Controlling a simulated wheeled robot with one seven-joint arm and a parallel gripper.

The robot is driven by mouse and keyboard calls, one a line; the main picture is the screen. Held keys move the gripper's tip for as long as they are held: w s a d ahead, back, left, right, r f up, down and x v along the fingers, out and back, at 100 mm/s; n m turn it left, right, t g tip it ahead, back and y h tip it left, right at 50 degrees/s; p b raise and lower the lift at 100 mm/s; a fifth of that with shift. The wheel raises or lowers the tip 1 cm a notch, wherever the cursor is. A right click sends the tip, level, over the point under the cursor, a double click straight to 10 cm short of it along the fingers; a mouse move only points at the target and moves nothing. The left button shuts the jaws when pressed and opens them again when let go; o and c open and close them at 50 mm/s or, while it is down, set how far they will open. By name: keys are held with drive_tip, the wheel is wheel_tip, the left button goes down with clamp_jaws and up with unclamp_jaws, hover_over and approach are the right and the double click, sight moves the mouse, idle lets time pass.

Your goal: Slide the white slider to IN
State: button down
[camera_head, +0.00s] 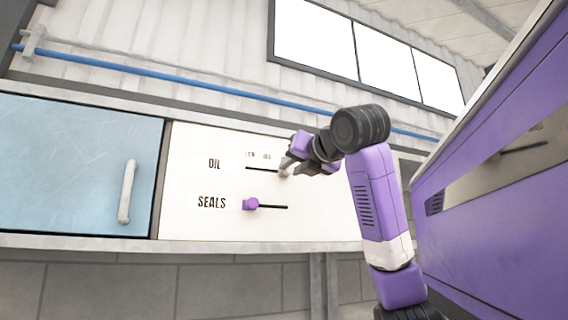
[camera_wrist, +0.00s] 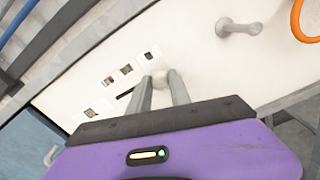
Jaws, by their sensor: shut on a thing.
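The white slider (camera_head: 283,172) is at the right end of the upper slot, in the row marked OIL, on a white panel (camera_head: 185,145). My gripper (camera_head: 290,168) reaches in from the right and is shut on the slider, partly hiding it. In the wrist view, the pale slider (camera_wrist: 160,74) shows between the fingertips of my gripper (camera_wrist: 161,84). The dark slot runs away from it toward the lower left. Small labels above the slot are too small to read for certain.
A purple slider (camera_head: 251,204) sits at the left end of the lower slot, marked SEALS. A blue door (camera_head: 70,165) with a white handle (camera_head: 127,192) is to the left. A purple cabinet (camera_head: 500,210) stands close on the right. An orange ring (camera_wrist: 297,22) shows in the wrist view.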

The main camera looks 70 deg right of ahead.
drive_tip(key=shift+s+d, duration=0.15)
drive_tip(key=shift+s, duration=0.05)
drive_tip(key=c, duration=1.2)
unclamp_jaws()
drive_tip(key=shift+s+d, duration=0.1)
drive_tip(key=shift+s+a, duration=0.1)
drive_tip(key=shift+a, duration=0.2)
drive_tip(key=b+v, duration=0.2)
drive_tip(key=v, duration=0.5)
drive_tip(key=shift+a+b, duration=0.1)
drive_tip(key=shift+b, duration=0.2)
